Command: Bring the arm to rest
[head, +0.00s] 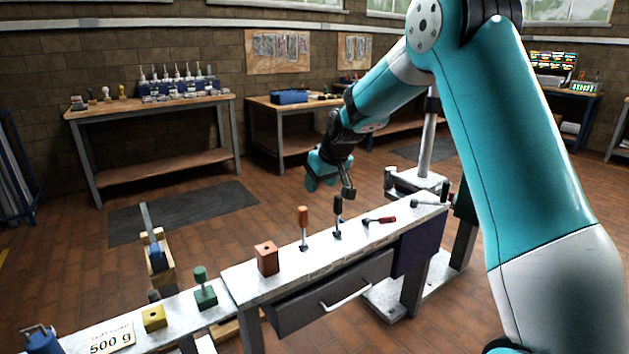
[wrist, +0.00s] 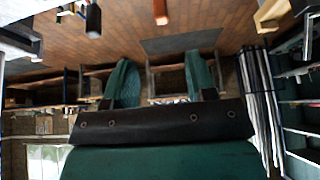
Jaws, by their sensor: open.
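My teal and white arm rises along the right of the head view and bends left over the workbench (head: 335,262). My gripper (head: 314,178) hangs beyond the bench's far edge, above the floor and clear of everything on the bench. In the wrist view, two teal fingers (wrist: 162,84) stand apart beyond a dark plate. Nothing shows between them, and the gripper touches nothing that I can see.
On the bench are an orange block (head: 267,258), an orange-handled tool (head: 303,222), a black-handled tool (head: 338,215) and a red-handled screwdriver (head: 380,220). A green-knobbed piece (head: 204,287) and a yellow block (head: 154,317) stand left.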

